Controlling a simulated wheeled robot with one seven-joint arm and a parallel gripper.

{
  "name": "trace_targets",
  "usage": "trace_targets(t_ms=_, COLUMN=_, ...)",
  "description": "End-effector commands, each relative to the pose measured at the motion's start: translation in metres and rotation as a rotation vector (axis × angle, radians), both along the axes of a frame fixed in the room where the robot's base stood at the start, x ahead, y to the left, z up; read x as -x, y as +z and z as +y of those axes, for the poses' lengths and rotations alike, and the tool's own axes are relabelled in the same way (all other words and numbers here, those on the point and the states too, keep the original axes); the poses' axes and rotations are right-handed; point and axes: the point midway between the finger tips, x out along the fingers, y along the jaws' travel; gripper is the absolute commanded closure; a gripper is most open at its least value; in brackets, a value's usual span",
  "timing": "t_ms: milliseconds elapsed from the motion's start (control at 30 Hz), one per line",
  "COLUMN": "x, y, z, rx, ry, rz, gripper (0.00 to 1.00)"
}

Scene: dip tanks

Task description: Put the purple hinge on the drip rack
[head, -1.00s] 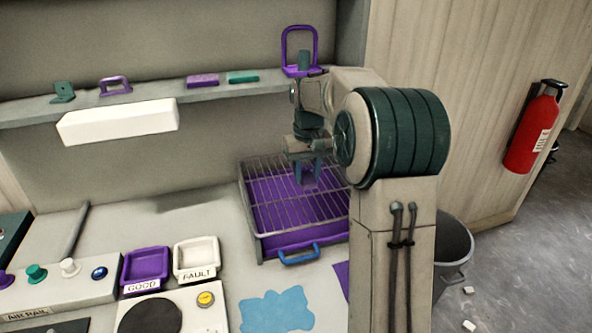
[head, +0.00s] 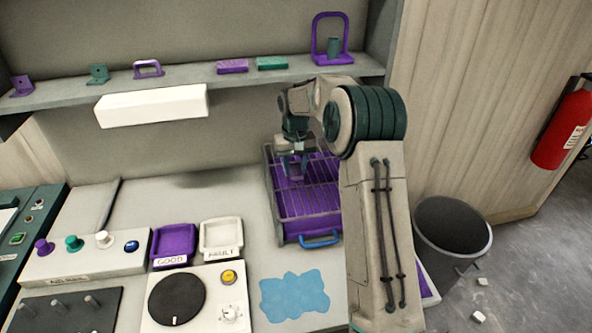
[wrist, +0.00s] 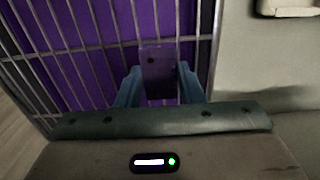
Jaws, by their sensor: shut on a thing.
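My gripper (head: 293,168) is shut on the purple hinge (wrist: 158,68), a flat plate with small holes standing between the two blue-grey fingers in the wrist view. In the head view the hinge (head: 295,174) is small and partly hidden by the fingers. The drip rack (head: 292,231) is a purple tray with a wire grid on top and a blue handle in front. The hinge is over the grid's far left part. I cannot tell whether it touches the wires. My arm hides the rack's right side.
A shelf (head: 70,109) behind holds purple and green parts, with a white box (head: 150,106) below its edge. Purple GOOD (head: 174,243) and white FAULT (head: 221,239) trays, a knob panel and a blue patch (head: 295,295) lie left and in front. A bin (head: 452,238) stands right.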

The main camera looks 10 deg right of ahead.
Motion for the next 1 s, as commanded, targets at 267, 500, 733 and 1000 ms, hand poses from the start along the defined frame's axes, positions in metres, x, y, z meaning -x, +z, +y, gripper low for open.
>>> trace_targets(t_ms=267, x=0.001, y=-0.025, z=0.0, rx=0.0, ry=0.0, rz=0.0, gripper=0.9)
trace_targets(t_ms=500, x=0.001, y=-0.027, z=0.0, rx=0.0, ry=0.0, rz=0.0, gripper=0.9)
trace_targets(t_ms=733, x=0.001, y=-0.028, z=0.0, rx=0.0, ry=0.0, rz=0.001, gripper=0.44)
trace_targets(t_ms=1000, x=0.001, y=-0.025, z=0.0, rx=0.0, ry=0.0, rz=0.0, gripper=0.44)
